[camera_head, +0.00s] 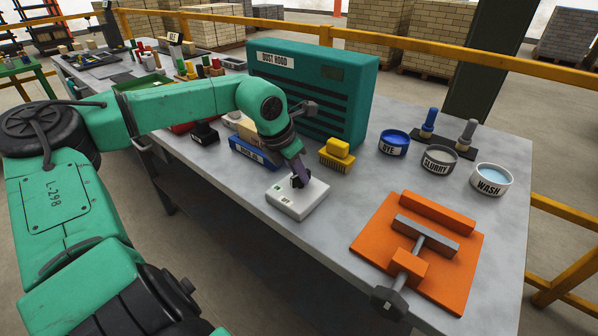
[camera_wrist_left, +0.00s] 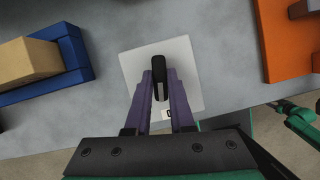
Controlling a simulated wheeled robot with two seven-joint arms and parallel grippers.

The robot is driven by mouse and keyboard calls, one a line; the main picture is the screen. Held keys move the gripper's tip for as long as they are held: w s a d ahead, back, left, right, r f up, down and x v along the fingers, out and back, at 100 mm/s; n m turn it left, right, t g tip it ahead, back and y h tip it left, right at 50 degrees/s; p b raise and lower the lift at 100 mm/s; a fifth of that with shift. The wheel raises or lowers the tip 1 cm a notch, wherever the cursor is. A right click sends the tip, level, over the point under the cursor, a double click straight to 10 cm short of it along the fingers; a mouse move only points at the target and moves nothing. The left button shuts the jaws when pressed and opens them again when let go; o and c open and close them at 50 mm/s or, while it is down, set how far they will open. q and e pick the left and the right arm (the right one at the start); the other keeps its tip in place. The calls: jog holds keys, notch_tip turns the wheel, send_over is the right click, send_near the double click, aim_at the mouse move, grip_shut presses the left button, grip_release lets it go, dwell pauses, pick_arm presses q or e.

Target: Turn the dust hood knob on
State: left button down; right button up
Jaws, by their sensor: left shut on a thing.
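A white switch box (camera_head: 300,205) lies on the grey table in front of the dust hood, with small markings near its left corner. My left gripper (camera_head: 299,181) reaches down over it, and its fingers hide most of the knob in the head view. In the left wrist view the box (camera_wrist_left: 188,58) is below the gripper (camera_wrist_left: 160,88). Its purple fingers are shut on the black knob (camera_wrist_left: 160,70), one on each side. The dust hood (camera_head: 318,110) is a teal slatted unit with a label on top. My right gripper is not recognisable in either view.
A blue tray (camera_head: 262,162) with a tan block and a yellow brush (camera_head: 338,155) lie behind the box. An orange clamp plate (camera_head: 455,285) is at the right. Dye (camera_head: 393,142), slurry (camera_head: 440,160) and wash (camera_head: 492,179) bowls stand farther back. Bare table surrounds the box.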

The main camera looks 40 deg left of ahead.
pick_arm(q)
jog(key=shift+r+m+h, duration=0.1)
jog(key=shift+m+h, duration=0.3)
jog(key=shift+m, duration=0.4)
jog(key=m+p, duration=0.2)
jog(key=shift+a+m+g+h, duration=0.15)
jog(key=shift+m+g+h, duration=0.15)
jog(key=shift+h, duration=0.1)
jog(key=shift+m+h, duration=0.3)
jog(key=shift+m, duration=0.7)
jog(key=shift+w+a+f+m+g+h+b, duration=0.15)
jog(key=shift+m+g+b, duration=0.1)
jog(key=shift+m, duration=0.25)
jog(key=shift+d+f+m+g+h+b, duration=0.15)
jog(key=shift+m+g+b, duration=0.1)
jog(key=shift+m, duration=0.25)
jog(key=shift+a+r+m+b, duration=0.15)
jog(key=shift+m+b, duration=0.25)
jog(key=shift+m, duration=0.4)
jog(key=shift+r+h, duration=0.1)
jog(key=shift+h, duration=0.2)
jog(key=c, duration=0.8)
grip_release()
jog(key=shift+g, duration=0.3)
